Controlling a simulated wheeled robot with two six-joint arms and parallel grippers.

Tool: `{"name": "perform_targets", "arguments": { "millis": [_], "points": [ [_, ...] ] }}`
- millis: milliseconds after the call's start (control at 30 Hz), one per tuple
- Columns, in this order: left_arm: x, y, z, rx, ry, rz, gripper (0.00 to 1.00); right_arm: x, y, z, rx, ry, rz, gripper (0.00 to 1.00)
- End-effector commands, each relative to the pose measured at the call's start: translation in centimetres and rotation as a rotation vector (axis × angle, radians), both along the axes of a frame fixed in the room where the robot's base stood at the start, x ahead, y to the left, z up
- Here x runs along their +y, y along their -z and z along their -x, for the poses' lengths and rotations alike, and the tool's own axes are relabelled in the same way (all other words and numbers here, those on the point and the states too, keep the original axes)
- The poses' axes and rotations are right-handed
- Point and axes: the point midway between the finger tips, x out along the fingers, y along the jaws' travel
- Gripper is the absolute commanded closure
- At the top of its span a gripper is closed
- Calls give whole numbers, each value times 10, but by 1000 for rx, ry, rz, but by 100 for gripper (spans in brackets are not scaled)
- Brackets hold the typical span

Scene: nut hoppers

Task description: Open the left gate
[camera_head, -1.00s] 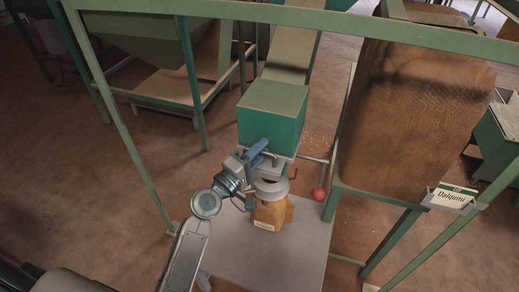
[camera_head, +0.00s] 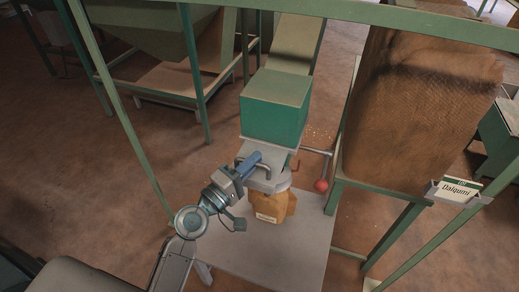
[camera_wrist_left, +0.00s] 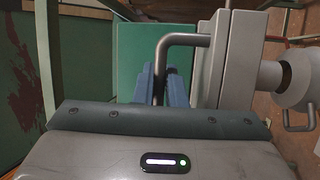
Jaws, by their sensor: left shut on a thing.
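A green hopper box (camera_head: 275,107) stands at the middle of the head view, with a grey metal gate part (camera_head: 272,180) below it. A bent grey bar handle (camera_head: 239,160) sticks out from the gate to the left; it also shows in the left wrist view (camera_wrist_left: 182,39). My left gripper (camera_head: 254,159) is at this handle. In the left wrist view its blue fingers (camera_wrist_left: 163,86) are shut on the bar's lower end, which they partly hide. A brown paper bag (camera_head: 269,204) with a white label is under the spout.
A lever with a red ball (camera_head: 321,185) sticks out right of the gate. The bag is over a pale platform (camera_head: 285,250). A green frame bar (camera_head: 300,22) crosses above, and a large brown sack (camera_head: 415,110) stands at the right.

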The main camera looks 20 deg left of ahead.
Motion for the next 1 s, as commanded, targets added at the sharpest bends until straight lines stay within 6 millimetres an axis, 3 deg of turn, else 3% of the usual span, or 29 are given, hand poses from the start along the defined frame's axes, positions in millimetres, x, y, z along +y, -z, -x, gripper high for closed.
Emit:
{"name": "perform_targets", "arguments": {
  "millis": [200, 500, 533, 600, 1000],
  "points": [
    [1, 2, 23, 4, 2, -2, 100, 0, 5, -3, -3, 0, 0, 64],
    [0, 1, 24, 4, 3, -2, 100, -2, 4, -5, -7, -1, 2, 64],
    [0, 1, 24, 4, 3, -2, 83, -2, 4, -5, -7, -1, 2, 64],
    [0, 1, 24, 3, 2, -2, 70, -2, 4, -4, -7, -1, 3, 64],
    [3, 3, 29, 2, 2, -2, 68, -2, 8, -2, -2, -1, 3, 64]
  ]
}}
